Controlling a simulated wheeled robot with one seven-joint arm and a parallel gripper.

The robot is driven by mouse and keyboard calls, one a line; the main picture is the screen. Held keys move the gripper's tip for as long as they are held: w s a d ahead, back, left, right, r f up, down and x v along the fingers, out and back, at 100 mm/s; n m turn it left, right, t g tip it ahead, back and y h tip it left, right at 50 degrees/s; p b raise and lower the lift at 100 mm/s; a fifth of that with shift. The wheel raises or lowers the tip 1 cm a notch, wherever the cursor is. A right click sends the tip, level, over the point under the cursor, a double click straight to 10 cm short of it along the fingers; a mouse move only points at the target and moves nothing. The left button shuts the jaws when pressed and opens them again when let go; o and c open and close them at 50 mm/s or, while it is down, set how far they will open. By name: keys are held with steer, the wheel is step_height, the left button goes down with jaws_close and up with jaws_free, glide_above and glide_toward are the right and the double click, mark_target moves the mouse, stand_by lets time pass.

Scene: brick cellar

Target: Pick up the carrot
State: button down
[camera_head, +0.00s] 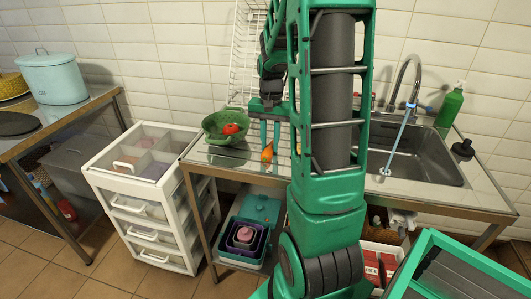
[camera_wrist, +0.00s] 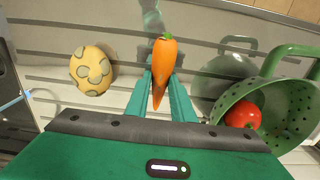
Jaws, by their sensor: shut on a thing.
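The orange carrot (camera_wrist: 164,62) is between the two green fingers of my gripper (camera_wrist: 163,92) in the wrist view, its thick green-topped end pointing away and its tip toward the palm. My gripper is shut on it. In the head view the carrot (camera_head: 267,153) shows as a small orange shape at the fingertips of my gripper (camera_head: 268,143), over the left part of the steel counter. I cannot tell whether the carrot touches the counter.
A green colander (camera_wrist: 280,95) with a red tomato (camera_wrist: 243,115) stands right of the carrot in the wrist view. A yellowish, green-spotted round thing (camera_wrist: 92,70) lies to its left. A sink (camera_head: 418,155) and a green bottle (camera_head: 450,108) are at the counter's right.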

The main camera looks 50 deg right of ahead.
mark_target(269, 146)
steer(key=shift+r, duration=0.1)
steer(key=shift+r, duration=0.55)
step_height(269, 146, up, 3)
steer(key=shift+f, duration=0.1)
steer(key=s+a+r, duration=0.4)
steer(key=a+r, duration=0.3)
steer(key=a, duration=0.4)
